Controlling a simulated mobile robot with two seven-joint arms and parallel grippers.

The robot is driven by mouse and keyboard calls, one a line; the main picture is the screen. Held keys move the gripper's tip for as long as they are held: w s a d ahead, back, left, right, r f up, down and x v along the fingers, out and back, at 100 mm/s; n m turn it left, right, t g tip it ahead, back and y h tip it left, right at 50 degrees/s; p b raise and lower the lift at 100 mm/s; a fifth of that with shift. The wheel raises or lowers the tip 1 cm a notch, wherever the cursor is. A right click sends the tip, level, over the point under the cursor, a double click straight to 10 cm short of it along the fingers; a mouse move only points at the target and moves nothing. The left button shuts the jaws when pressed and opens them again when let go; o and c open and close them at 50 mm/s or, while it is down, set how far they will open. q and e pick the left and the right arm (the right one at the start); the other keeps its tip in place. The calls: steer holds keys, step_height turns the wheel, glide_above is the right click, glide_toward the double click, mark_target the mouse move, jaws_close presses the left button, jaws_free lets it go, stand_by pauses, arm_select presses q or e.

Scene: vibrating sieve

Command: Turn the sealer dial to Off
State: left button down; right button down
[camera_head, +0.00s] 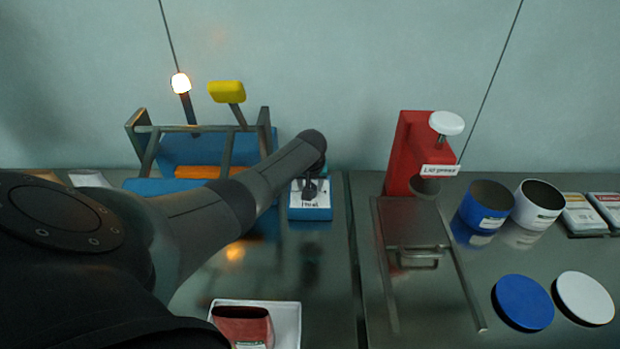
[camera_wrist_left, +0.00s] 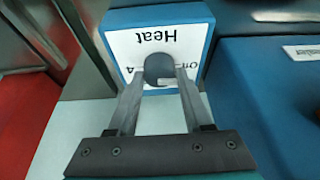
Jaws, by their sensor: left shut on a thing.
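The sealer dial (camera_wrist_left: 159,66) is a dark grey knob on the white face of a blue box labelled "Heat" (camera_wrist_left: 197,18). The box also shows in the head view (camera_head: 311,213), on the bench just beyond the end of my left arm. My left gripper (camera_wrist_left: 161,78) is shut on the dial, one finger on each side of it. In the wrist view the lettering is upside down, and part of a small label shows beside the dial. The fingers and knob hide the rest, so I cannot tell which setting the dial points to. My right gripper is not in view.
A blue sealer with a metal frame (camera_head: 148,128) and yellow handle (camera_head: 227,92) stands left of the box. A red lid press (camera_head: 408,150), cups (camera_head: 487,206) and lids (camera_head: 524,302) are on the right. A white tray (camera_head: 290,312) holds a red pouch (camera_head: 242,325) in front.

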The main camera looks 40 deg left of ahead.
arm_select(q)
steer(key=shift+c, duration=1.6)
jaws_free()
steer(key=shift+s+d+r+p, duration=0.1)
steer(key=shift+d+r+p, duration=0.05)
steer(key=shift+r+p, duration=0.4)
steer(key=p+v, duration=0.4)
steer(key=v, duration=1)
steer(key=shift+s, duration=0.1)
